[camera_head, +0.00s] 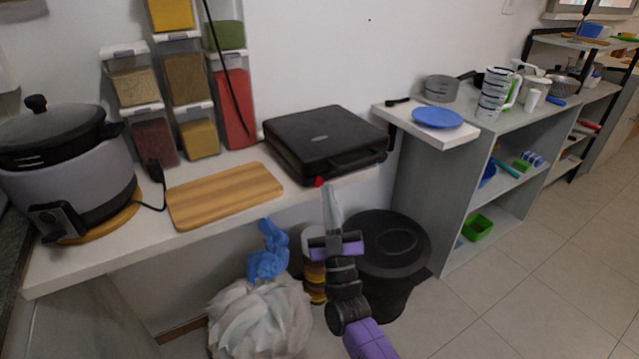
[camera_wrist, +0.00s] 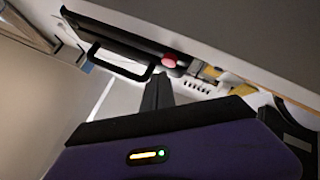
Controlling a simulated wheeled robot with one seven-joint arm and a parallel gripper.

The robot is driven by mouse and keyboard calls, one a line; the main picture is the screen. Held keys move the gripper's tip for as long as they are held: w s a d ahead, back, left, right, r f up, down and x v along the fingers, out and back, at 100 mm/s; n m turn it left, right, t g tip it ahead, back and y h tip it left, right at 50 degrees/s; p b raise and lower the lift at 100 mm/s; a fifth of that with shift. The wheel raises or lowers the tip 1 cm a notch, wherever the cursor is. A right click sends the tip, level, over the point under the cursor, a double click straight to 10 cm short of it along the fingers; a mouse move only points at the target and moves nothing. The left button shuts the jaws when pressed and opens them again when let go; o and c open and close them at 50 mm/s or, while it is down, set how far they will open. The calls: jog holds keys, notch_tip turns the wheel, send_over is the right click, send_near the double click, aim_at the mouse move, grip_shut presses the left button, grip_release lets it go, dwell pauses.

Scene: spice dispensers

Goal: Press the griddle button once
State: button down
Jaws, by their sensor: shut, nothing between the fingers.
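The black griddle (camera_head: 325,140) sits closed on the white counter, its handle facing the front. A small red button (camera_head: 319,182) shows at its front edge, left of the handle. In the wrist view the griddle (camera_wrist: 120,38) appears upper left, with the red button (camera_wrist: 169,61) just beyond the fingertips. My gripper (camera_head: 332,190) is shut and empty, its tips just below and to the right of the button in the head view. In the wrist view my gripper (camera_wrist: 158,82) points toward the button; whether the tips touch it I cannot tell.
A wooden board (camera_head: 225,195) lies left of the griddle, with a cooker (camera_head: 65,175) farther left. Spice dispensers (camera_head: 185,80) hang on the wall. A black bin (camera_head: 390,245) and a white bag (camera_head: 260,315) stand below. A grey shelf (camera_head: 420,195) stands right.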

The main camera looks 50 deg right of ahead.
jog(key=shift+w, duration=0.1)
jog(key=shift+w+d+b, duration=0.15)
jog(key=shift+w+b, duration=0.15)
jog(key=shift+b, duration=0.05)
jog(key=shift+w+d, duration=0.1)
jog(key=shift+w, duration=0.25)
dwell(0.7)
jog(key=shift+s, duration=0.1)
jog(key=shift+s+a, duration=0.25)
jog(key=shift+s, duration=0.4)
jog(key=shift+s+a+p, duration=0.2)
jog(key=shift+s+p, duration=0.1)
jog(key=shift+s, duration=0.5)
jog(key=shift+s+a+p, duration=0.25)
jog(key=shift+s+p, duration=0.1)
jog(key=shift+s, duration=0.5)
jog(key=shift+s+a+p, duration=0.2)
jog(key=shift+s+p, duration=0.1)
jog(key=shift+s, duration=0.5)
jog(key=shift+w, duration=0.1)
